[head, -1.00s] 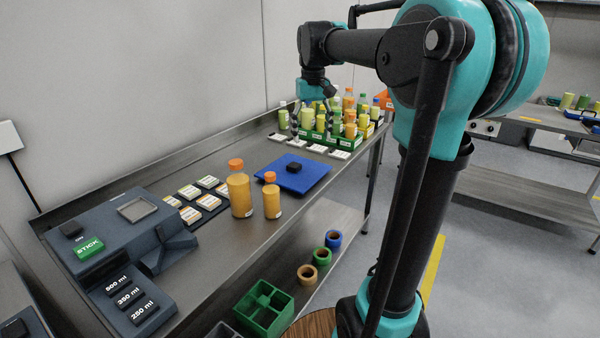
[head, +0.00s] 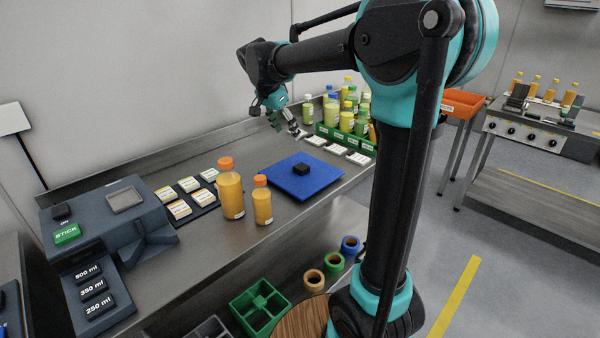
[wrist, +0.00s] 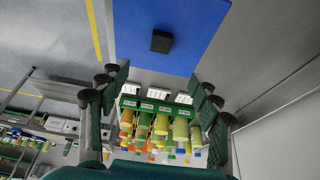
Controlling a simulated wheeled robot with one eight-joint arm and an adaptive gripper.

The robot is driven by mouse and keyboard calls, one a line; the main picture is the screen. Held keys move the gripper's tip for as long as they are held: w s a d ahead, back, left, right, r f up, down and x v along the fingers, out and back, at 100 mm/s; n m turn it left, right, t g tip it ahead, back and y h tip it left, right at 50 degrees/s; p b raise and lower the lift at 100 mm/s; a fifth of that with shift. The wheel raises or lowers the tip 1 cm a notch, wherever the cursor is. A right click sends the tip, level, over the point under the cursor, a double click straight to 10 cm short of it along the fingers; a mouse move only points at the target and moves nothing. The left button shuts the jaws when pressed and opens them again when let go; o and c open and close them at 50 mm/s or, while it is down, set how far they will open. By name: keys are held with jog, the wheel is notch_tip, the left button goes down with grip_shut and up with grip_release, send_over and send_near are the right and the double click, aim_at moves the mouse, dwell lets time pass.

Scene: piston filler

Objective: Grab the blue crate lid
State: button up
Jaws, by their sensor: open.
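The blue crate lid (head: 318,181) lies flat on the steel bench, a square blue plate with a black block-shaped handle (head: 301,169) in its middle. In the wrist view the lid (wrist: 190,18) is at the top, with its handle (wrist: 161,41) fully visible. My gripper (head: 287,130) is open and empty, behind and above the lid, to the left of its handle in the head view. In the wrist view its fingers (wrist: 158,95) are spread apart, with the handle beyond the fingertips and nothing between them touching.
Two orange bottles (head: 231,194) stand left of the lid, beside several label cards (head: 179,209). A green crate (head: 345,139) with several bottles stands behind, with white cards (head: 336,149) in front. The dark filler machine (head: 120,225) is at left.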

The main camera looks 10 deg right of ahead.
aim_at(301, 166)
jog(key=x, duration=1.7)
jog(key=shift+w, duration=0.15)
jog(key=c, duration=1.4)
